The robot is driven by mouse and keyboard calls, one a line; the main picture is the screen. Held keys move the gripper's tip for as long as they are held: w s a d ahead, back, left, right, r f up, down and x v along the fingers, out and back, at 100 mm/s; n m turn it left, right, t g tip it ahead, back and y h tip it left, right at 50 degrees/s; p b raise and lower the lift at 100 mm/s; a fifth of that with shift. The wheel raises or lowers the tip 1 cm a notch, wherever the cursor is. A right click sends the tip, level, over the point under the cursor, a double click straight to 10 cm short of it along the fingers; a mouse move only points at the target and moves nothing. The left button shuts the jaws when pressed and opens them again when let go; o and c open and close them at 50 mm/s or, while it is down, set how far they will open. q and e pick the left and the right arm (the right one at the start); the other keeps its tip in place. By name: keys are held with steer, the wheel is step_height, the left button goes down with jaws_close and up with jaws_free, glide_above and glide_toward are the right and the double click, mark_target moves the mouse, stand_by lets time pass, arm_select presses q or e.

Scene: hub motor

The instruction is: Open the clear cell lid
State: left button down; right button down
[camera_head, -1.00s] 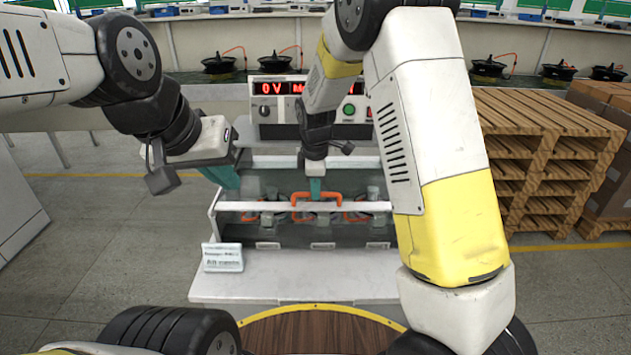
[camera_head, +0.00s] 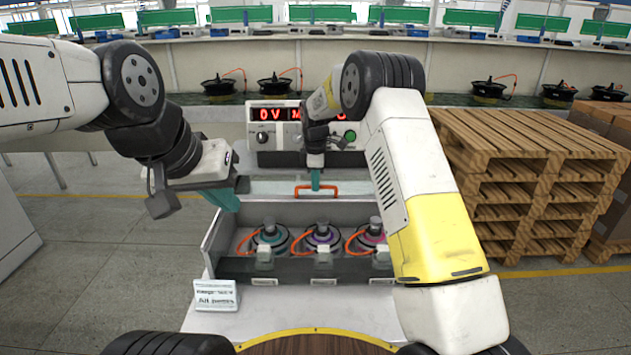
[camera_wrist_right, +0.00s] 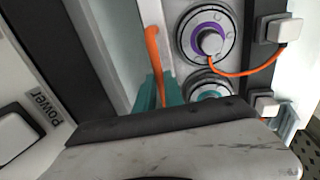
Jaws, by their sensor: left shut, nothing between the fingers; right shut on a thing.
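The test cell's clear lid (camera_head: 272,188) stands swung up at the back of the cell, with its orange handle (camera_head: 300,190) along the upper edge. My right gripper (camera_head: 316,183) is shut on the handle. In the right wrist view, its teal fingers (camera_wrist_right: 152,92) meet the orange handle (camera_wrist_right: 153,48). Below and in front of the lid, the cell (camera_head: 228,228) is uncovered, showing several hub motors, including a purple-ringed one (camera_head: 321,236). My left gripper (camera_head: 223,200) is shut and empty, just left of the cell.
A control box (camera_head: 283,157) with a red display stands behind the cell. A small sign (camera_head: 216,295) stands at the bench's front left. Wooden pallets (camera_head: 535,180) are stacked at right. My right arm hides the cell's right end.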

steer(key=c, duration=1.5)
jaws_free()
steer(key=shift+o, duration=0.2)
steer(key=shift+r, duration=0.1)
step_height(320, 180, up, 8)
steer(key=s, duration=0.1)
steer(key=shift+s+f, duration=0.2)
steer(key=shift+f, duration=0.05)
